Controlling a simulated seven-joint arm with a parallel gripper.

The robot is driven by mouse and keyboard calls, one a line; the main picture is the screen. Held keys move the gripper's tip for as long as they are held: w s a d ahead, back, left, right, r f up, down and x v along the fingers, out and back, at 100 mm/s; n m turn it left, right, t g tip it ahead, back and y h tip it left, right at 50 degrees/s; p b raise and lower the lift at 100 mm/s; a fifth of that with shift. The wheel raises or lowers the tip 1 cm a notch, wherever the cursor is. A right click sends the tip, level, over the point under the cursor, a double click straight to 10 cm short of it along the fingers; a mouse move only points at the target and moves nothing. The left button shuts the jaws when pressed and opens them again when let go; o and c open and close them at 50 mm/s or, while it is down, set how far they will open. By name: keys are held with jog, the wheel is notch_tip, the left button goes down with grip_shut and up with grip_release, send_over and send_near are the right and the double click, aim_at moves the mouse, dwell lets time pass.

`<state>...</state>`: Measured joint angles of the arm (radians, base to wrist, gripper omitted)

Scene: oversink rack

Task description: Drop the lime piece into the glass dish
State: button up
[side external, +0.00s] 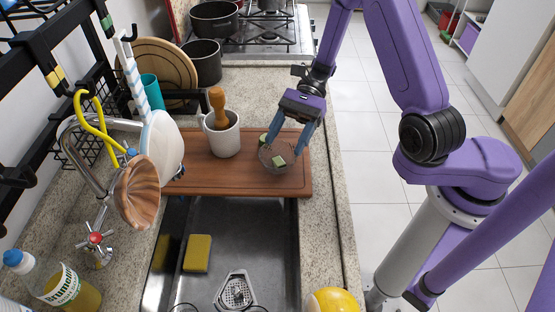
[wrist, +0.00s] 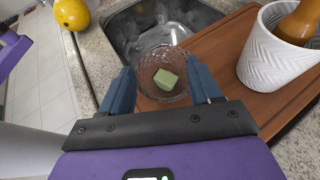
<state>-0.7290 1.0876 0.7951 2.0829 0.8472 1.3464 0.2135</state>
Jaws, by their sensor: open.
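The glass dish (side external: 264,165) is a small clear round bowl on the wooden board. A pale green lime piece (side external: 279,161) lies inside it. In the wrist view the dish (wrist: 146,90) shows from above, with the lime piece (wrist: 165,79) near its middle. My gripper (side external: 284,147) is open, its blue fingers on either side of the dish; in the wrist view the gripper (wrist: 161,85) has nothing between its fingers that it grips. A second green bit (side external: 263,138) shows by the dish's far left side; its exact resting place is unclear.
A white mug (side external: 222,142) with a wooden pestle (side external: 217,103) stands left of the dish on the brown board (side external: 195,172). The metal sink (side external: 240,225) with a yellow sponge (side external: 197,253) lies in front. A yellow fruit (side external: 333,301) sits at the near counter edge.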

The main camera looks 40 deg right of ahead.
jog(key=v, duration=1.7)
jog(key=s+a+r+n+g+h, duration=0.25)
jog(key=s+a+n+h, duration=0.5)
jog(key=n+h, duration=0.4)
jog(key=s+d+n+t, duration=0.2)
jog(key=s+n+t, duration=0.4)
jog(key=s+n, duration=0.9)
jog(key=shift+s+d+r+n+t+h, duration=0.25)
jog(key=shift+n+t+h, duration=0.1)
jog(key=shift+h, duration=0.1)
